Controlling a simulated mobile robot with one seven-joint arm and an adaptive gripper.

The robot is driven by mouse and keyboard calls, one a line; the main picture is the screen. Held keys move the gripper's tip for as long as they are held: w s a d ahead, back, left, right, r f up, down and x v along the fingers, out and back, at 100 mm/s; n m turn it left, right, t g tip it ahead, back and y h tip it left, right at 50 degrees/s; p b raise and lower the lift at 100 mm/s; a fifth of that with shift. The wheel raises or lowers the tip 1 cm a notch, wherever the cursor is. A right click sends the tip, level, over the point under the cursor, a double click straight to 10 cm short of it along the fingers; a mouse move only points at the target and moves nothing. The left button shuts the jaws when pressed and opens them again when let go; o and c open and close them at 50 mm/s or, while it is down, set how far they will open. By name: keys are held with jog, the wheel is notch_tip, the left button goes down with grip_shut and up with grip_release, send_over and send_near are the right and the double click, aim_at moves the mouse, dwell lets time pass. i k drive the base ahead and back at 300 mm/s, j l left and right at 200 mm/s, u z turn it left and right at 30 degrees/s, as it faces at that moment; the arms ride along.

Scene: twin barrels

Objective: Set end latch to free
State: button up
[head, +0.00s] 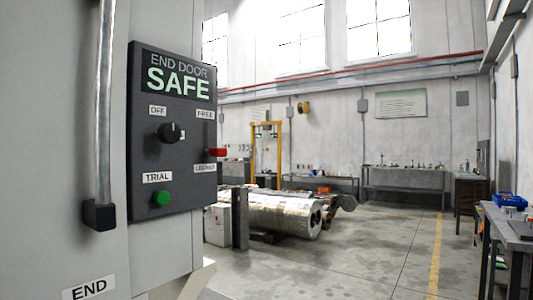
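A dark control panel (145,90) is mounted on the grey cabinet at the left. Its display (178,82) reads "END DOOR SAFE". A red latch handle (217,152) sticks out at the panel's right edge. It lies below the FREE label (205,114) and just above the LOCKED label (204,167), closer to LOCKED. A black knob (170,132) sits left of it, under the OFF label (158,111); another label is partly hidden behind the knob. A green button (161,197) is under the TRIAL label (157,177). My gripper is not in view.
A vertical metal bar handle (104,110) stands left of the panel, above an END label (89,288). Behind are metal cylinders (282,215) on the floor and benches along the back wall. A workbench (510,230) is at the right. The middle floor (375,250) is clear.

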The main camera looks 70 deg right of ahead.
aim_at(212, 152)
jog(key=z, duration=2.9)
